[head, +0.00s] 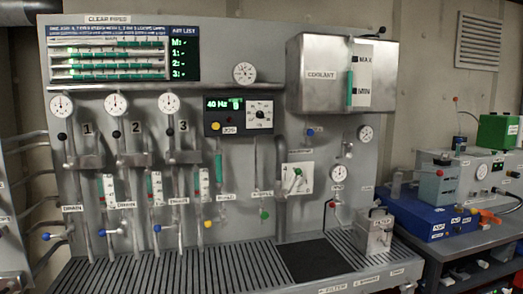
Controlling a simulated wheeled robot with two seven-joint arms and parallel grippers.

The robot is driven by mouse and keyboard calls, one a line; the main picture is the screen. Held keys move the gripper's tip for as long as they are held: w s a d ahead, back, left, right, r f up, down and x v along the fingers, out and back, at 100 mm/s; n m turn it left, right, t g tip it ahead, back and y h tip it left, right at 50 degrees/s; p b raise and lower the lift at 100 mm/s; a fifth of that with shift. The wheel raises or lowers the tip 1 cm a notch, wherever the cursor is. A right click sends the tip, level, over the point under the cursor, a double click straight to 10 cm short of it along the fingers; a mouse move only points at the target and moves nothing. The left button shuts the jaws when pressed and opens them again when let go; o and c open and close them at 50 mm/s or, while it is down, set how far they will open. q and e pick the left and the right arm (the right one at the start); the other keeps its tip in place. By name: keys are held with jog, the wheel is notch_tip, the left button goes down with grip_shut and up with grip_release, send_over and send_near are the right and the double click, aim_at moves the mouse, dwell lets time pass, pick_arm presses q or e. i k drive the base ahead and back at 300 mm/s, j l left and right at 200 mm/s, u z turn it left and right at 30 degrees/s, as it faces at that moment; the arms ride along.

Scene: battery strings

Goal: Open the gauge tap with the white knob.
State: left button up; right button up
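The wall panel (237,118) carries several round gauges and small taps with coloured knobs. Three gauges, above columns 1 (62,105), 2 (117,104) and 3 (169,103), have dark knobs just below them. A pale, whitish knob (122,231) shows low on column 2, among the drain taps. A small pale fitting (347,150) sits below and left of the right-hand gauge (366,132); its knob colour is too small to tell. I cannot tell for sure which of these is the gauge tap. Neither of my grippers is in view.
A steel coolant tank (325,75) juts out at the upper right. A slatted grey bench (190,272) with a dark mat (312,260) runs below the panel. A metal filter box (374,232) and a blue unit (415,212) stand at right. The bench's left part is clear.

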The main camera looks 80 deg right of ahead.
aim_at(349, 156)
jog(key=z, duration=3.5)
jog(key=i+l+u, duration=0.15)
jog(key=i+l, duration=0.55)
jog(key=i+l+u, duration=0.1)
jog(key=i+l, duration=0.55)
jog(key=l, duration=0.15)
